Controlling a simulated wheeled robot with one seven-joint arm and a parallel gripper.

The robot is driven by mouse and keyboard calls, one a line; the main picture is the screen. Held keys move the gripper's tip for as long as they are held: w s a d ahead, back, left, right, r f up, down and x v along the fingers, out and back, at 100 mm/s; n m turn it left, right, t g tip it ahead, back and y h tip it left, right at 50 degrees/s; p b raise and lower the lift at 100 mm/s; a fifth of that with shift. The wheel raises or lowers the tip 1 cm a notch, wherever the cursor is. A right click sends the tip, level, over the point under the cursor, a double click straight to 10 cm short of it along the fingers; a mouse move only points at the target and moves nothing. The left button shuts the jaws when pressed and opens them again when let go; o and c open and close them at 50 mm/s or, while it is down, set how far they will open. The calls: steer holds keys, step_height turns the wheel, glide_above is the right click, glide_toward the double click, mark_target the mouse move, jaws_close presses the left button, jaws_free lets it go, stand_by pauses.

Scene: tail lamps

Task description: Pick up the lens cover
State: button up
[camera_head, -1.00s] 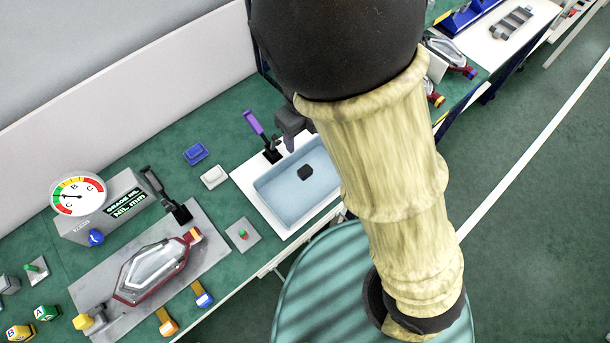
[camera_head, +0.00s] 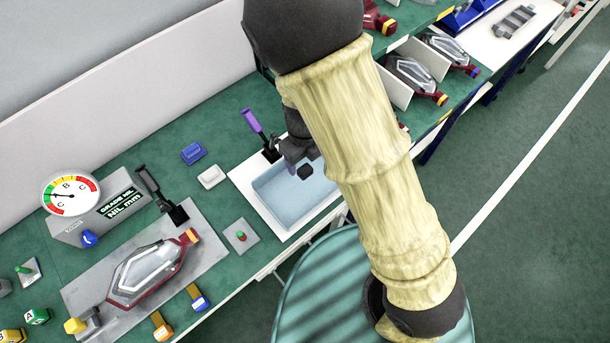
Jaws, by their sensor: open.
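A tail lamp (camera_head: 150,272) with a dark red rim lies on the grey plate (camera_head: 215,238) at the lower left. Its clear, faceted top, which looks like the lens cover (camera_head: 147,270), sits within the rim. I cannot tell if it is loose. My gripper (camera_head: 303,160) is over the blue tray (camera_head: 283,203), well to the right of the lamp. It is open, small in view and partly hidden by my arm.
A dial gauge (camera_head: 70,194) stands behind the lamp. Black-and-purple (camera_head: 254,122) and black (camera_head: 148,183) lever clamps rise from the bench. Blue (camera_head: 194,153) and white (camera_head: 211,177) blocks lie between. More lamps (camera_head: 412,76) stand in a rack at the upper right.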

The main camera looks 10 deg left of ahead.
mark_target(305, 169)
steer(key=shift+d+f+b, duration=0.1)
steer(key=shift+f+b, duration=0.35)
steer(key=shift+f, duration=2.2)
steer(key=c, duration=1.1)
steer(key=shift+r, duration=0.1)
step_height(305, 169, up, 18)
steer(key=p, duration=0.4)
